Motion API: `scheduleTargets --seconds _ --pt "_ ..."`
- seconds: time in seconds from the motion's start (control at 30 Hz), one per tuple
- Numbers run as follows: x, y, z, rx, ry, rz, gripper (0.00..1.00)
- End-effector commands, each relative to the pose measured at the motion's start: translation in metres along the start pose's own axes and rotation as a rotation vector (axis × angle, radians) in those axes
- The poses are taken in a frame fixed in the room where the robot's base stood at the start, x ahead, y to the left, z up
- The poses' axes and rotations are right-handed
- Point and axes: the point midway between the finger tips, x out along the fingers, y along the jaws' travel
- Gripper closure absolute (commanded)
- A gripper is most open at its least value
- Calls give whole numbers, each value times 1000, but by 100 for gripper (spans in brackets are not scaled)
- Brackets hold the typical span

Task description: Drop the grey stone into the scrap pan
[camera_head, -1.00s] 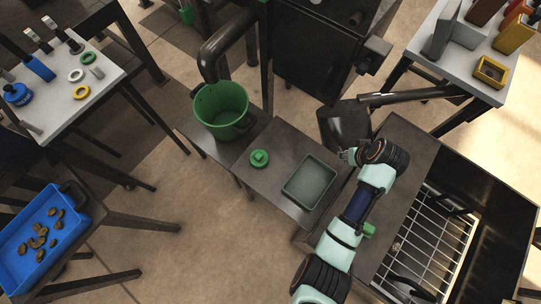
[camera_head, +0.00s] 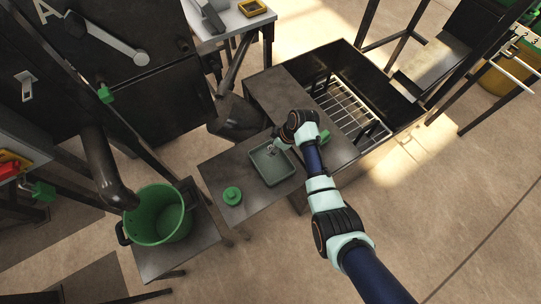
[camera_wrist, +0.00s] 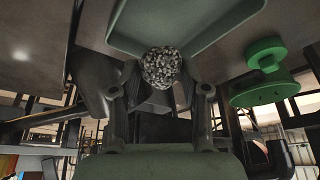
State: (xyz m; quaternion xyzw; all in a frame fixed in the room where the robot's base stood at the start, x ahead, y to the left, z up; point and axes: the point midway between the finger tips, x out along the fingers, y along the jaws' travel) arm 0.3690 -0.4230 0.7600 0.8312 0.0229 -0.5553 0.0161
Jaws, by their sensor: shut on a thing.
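The grey, speckled, roundish stone (camera_wrist: 161,67) sits between the fingertips of my gripper in the wrist view. My gripper (camera_head: 271,149) is shut on it. In the head view my gripper is over the far part of a shallow grey-green rectangular tray (camera_head: 272,174), which looks like the scrap pan. The tray stands on a dark metal table, and its visible floor looks empty. In the wrist view the tray (camera_wrist: 190,20) shows close behind the stone. The stone itself is too small to make out clearly in the head view.
A green knobbed lid (camera_head: 232,196) lies on the table left of the tray. A green bucket (camera_head: 158,214) stands further left under a dark pipe. A dark bin with a wire grate (camera_head: 347,104) stands to the right. A dark hopper-like piece (camera_head: 238,117) is behind the tray.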

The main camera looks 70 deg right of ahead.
Motion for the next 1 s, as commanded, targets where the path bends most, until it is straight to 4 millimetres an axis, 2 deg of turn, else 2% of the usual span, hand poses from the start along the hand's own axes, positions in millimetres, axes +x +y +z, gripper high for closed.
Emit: scheduleTargets --seconds 0.03,0.3,0.4,0.67,0.7,0.83,1.0 --pt "10 0 4 0 0 -1 91" --pt "46 0 18 0 0 0 91" --pt "50 0 20 0 0 0 91" --pt "48 0 20 0 0 0 91" --pt "48 -1 20 0 0 0 48" --pt "48 -1 20 0 0 0 26" --pt "49 -1 20 0 0 0 25"
